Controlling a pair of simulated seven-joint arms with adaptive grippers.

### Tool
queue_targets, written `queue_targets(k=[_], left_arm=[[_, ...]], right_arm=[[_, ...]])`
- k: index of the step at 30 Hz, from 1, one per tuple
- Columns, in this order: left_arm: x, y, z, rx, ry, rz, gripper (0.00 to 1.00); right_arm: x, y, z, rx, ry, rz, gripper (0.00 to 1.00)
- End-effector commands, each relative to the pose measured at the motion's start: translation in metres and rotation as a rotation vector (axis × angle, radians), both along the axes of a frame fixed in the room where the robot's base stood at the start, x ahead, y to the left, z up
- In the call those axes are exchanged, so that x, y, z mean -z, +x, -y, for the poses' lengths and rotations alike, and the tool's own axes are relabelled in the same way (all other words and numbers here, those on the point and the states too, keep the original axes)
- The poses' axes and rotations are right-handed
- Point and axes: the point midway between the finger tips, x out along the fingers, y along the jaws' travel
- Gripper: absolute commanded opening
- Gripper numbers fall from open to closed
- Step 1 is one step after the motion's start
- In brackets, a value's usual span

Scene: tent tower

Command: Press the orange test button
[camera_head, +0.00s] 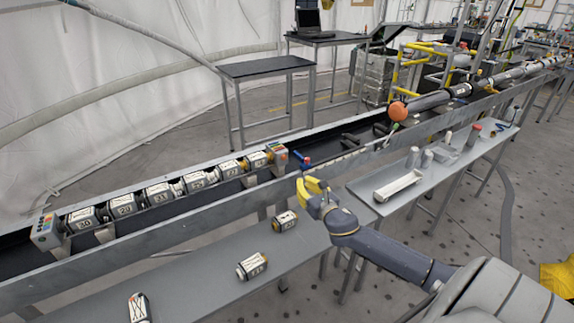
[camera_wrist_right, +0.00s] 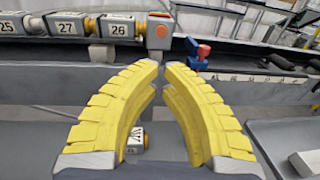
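A round orange-red button (camera_wrist_right: 161,31) sits on the face of a grey end block (camera_wrist_right: 159,42) at the right end of a row of numbered modules. In the head view, this end block (camera_head: 280,154) stands in the long rail. My right gripper (camera_head: 313,190) has yellow fingers and is below and to the right of the block, apart from it. In the right wrist view, its fingertips (camera_wrist_right: 162,66) nearly meet, with a narrow gap and nothing between them. They appear just below the button. My left gripper is not in view.
Numbered modules (camera_head: 160,193) lie along the rail (camera_head: 120,245). A blue and red part (camera_head: 302,159) is right of the block. Loose modules (camera_head: 252,266) lie on the front table (camera_head: 205,285). An orange-tipped dark tube (camera_head: 432,100) lies farther right.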

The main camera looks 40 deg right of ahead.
Motion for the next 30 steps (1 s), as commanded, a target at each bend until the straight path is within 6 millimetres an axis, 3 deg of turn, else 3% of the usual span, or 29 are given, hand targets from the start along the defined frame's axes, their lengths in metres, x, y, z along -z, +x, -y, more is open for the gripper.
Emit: queue_targets(k=[8, 21, 30], left_arm=[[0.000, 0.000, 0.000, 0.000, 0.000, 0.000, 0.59], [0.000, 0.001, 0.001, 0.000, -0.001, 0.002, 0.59], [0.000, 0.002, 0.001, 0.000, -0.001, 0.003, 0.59]], right_arm=[[-0.001, 0.024, 0.004, 0.001, 0.001, 0.002, 0.00], [0.000, 0.091, 0.013, 0.002, 0.002, 0.002, 0.00], [0.002, 0.124, 0.018, 0.001, 0.002, 0.000, 0.00]])
